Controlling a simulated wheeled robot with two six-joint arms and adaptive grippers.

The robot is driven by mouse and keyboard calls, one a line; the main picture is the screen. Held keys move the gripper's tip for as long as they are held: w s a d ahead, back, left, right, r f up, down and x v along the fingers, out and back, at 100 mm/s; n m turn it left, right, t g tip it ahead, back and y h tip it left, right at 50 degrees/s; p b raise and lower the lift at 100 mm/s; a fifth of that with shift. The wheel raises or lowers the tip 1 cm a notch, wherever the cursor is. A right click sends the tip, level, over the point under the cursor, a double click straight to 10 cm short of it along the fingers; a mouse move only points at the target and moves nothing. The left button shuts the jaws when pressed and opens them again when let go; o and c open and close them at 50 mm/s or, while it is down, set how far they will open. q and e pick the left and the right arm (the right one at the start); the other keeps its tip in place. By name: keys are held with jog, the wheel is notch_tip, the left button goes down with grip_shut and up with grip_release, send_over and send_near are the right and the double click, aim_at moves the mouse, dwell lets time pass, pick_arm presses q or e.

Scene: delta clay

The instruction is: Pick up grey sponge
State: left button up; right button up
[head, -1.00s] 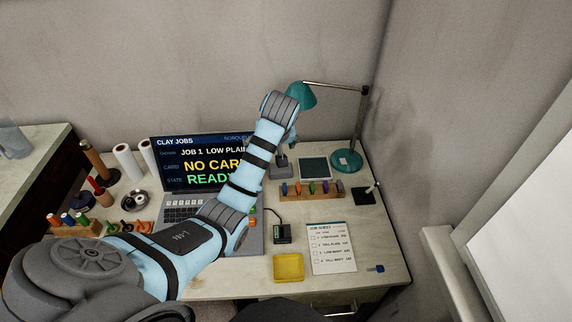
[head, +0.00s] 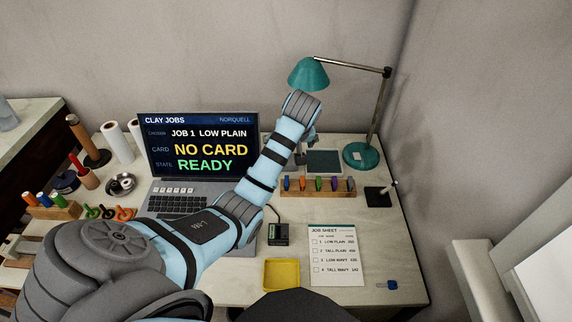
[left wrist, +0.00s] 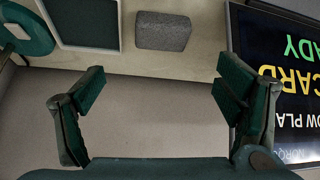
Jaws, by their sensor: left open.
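The grey sponge (left wrist: 163,31), a speckled rounded block, lies on the desk in the left wrist view, at the top centre, beside a dark framed pad (left wrist: 88,22). My left gripper (left wrist: 161,72) is open and empty, its two green fingers spread apart. The sponge shows beyond the fingertips, between their lines, and is not touched. In the head view my left arm reaches across the laptop to the back of the desk; its gripper (head: 308,138) is mostly behind the wrist. The sponge cannot be made out clearly there. My right gripper is not in view.
A teal lamp (head: 308,73) stands at the back, its head close to my left wrist. The laptop (head: 158,190) is left of the gripper. A rack of coloured tools (head: 345,187), a yellow tray (head: 268,283) and a job sheet (head: 348,275) lie nearer.

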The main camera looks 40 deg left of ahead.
pick_arm(q)
jog(key=b+x, duration=0.1)
jog(key=x, duration=0.3)
jog(key=b+x, duration=0.2)
jog(key=x, duration=0.2)
jog(key=b+x, duration=0.1)
jog(key=x, duration=0.4)
jog(key=shift+s+f+b, duration=0.15)
jog(key=shift+s+b, duration=0.1)
jog(key=shift+b, duration=0.15)
jog(key=c, duration=0.9)
jog(key=shift+c, duration=0.2)
jog(key=shift+r, duration=0.25)
notch_tip(320, 180, up, 7)
jog(key=p, duration=0.3)
jog(key=shift+d, duration=0.1)
jog(key=s+d+p, duration=0.1)
jog(key=s+d, duration=0.3)
jog(key=s, duration=0.1)
jog(key=s+d+p, duration=0.2)
jog(key=s+d, duration=0.2)
jog(key=s, duration=0.1)
jog(key=s+d+p, duration=0.1)
jog(key=s+d, duration=0.3)
jog(key=s, duration=0.2)
jog(key=shift+f, duration=0.15)
jog(key=shift+w, duration=0.1)
